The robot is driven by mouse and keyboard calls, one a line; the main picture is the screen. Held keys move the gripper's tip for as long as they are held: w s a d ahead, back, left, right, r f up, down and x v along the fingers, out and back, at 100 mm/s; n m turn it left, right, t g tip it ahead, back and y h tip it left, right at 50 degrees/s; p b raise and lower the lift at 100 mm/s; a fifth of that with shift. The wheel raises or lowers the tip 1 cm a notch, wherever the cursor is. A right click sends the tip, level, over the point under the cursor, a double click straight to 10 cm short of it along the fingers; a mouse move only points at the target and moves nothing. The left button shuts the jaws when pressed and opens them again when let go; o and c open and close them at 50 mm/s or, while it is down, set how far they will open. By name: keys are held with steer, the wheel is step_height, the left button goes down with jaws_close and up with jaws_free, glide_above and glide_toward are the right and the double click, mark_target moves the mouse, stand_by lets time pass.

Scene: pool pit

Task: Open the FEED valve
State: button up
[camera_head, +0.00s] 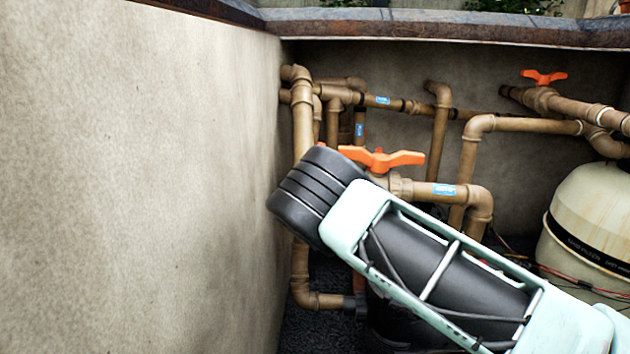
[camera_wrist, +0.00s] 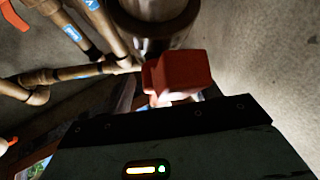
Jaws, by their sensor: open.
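An orange valve handle (camera_head: 382,159) sits on a brown pipe just behind my arm in the head view. A second orange handle (camera_head: 543,77) is on a pipe at the upper right. No label reads clearly, so I cannot tell which is the FEED valve. In the wrist view a red handle-like block (camera_wrist: 182,74) is close in front of my gripper (camera_wrist: 160,101), below a round brown pipe fitting (camera_wrist: 152,20). My gripper is open. Its fingers are mostly hidden, and I cannot tell whether they touch or straddle the block. The head view hides the gripper behind my arm.
A plain wall (camera_head: 140,180) stands close at the left. Brown pipes with blue labels (camera_head: 444,190) crowd the area around my arm. A cream tank (camera_head: 592,222) with a black band stands at the right. A stone edge (camera_head: 440,27) runs along the top.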

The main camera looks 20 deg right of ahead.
jaws_close()
steer(key=c, duration=1.3)
jaws_free()
steer(key=shift+d+r+n+y+p, duration=0.1)
steer(key=shift+n+y+p, duration=0.5)
steer(key=shift+n+y, duration=0.3)
steer(key=o, duration=1.3)
steer(key=p+v, duration=0.5)
steer(key=v, duration=1.2)
steer(key=shift+s+p, duration=0.3)
steer(key=shift+w, duration=0.1)
